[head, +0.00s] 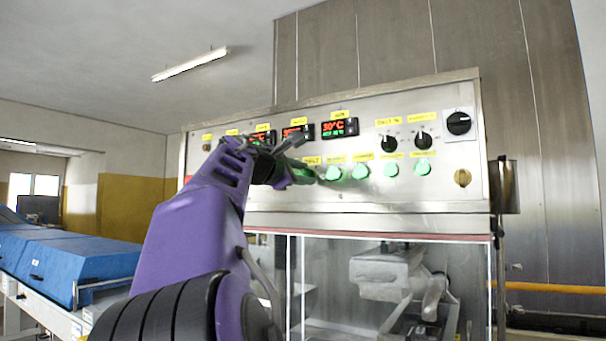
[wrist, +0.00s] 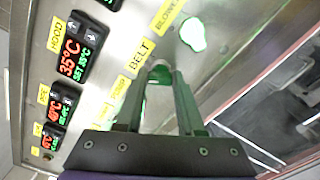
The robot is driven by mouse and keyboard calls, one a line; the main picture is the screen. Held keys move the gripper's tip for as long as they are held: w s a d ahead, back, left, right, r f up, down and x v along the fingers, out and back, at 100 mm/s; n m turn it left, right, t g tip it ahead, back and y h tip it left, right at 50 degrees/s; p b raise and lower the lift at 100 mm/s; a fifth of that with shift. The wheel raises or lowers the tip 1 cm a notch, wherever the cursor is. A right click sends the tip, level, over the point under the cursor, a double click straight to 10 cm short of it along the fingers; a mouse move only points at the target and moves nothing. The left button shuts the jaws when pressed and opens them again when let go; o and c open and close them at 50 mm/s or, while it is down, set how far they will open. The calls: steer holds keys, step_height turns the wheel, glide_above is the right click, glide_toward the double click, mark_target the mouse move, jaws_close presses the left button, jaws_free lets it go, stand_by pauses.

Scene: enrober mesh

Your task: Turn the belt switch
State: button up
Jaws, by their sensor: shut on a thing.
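The belt switch (wrist: 160,72) is on the steel control panel, beside the yellow BELT label (wrist: 140,53) in the wrist view. My gripper (wrist: 162,80) has its two fingers on either side of the switch and is shut on it. Green light shows between the fingers. In the head view my gripper (head: 308,174) reaches the panel at the left end of the row of green-lit switches, just below the BELT label (head: 312,160). The fingers mostly hide the switch there, so I cannot tell which way it is turned.
The neighbouring green switch (head: 333,173) is close on the right, with several more beyond it. Red digital displays (head: 340,127) and black knobs (head: 389,143) sit above. The steel panel (head: 400,208) tops a glazed cabinet. A blue-covered conveyor (head: 85,262) stands at the left.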

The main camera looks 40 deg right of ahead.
jaws_close()
